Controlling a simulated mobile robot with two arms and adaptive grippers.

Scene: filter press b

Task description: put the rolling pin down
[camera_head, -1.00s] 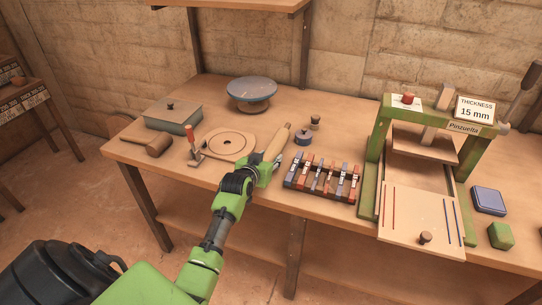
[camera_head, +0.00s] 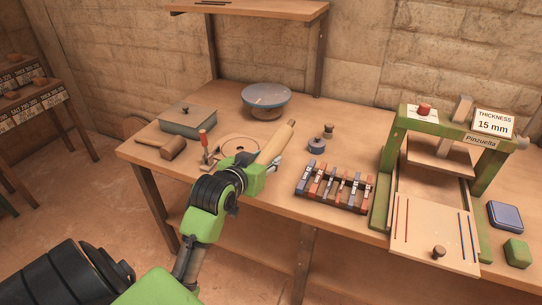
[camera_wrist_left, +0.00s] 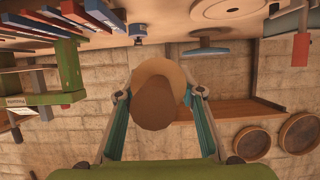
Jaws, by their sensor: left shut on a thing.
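The rolling pin (camera_head: 276,142) is a light wooden cylinder with a narrower end pointing up and to the right in the head view. My left gripper (camera_head: 268,165) is shut on it above the front middle of the bench. In the left wrist view the pin (camera_wrist_left: 155,100) shows end-on between the two fingers of my left gripper (camera_wrist_left: 158,98). The pin looks tilted; whether it touches the bench top (camera_head: 345,155) I cannot tell. My right gripper is not in view.
A round board (camera_head: 240,147) and a red-handled tool (camera_head: 205,145) lie left of the pin. A rack of coloured blocks (camera_head: 335,188) and a green press (camera_head: 385,165) stand to the right. A bowl (camera_head: 266,97) and a grey box (camera_head: 187,121) stand behind.

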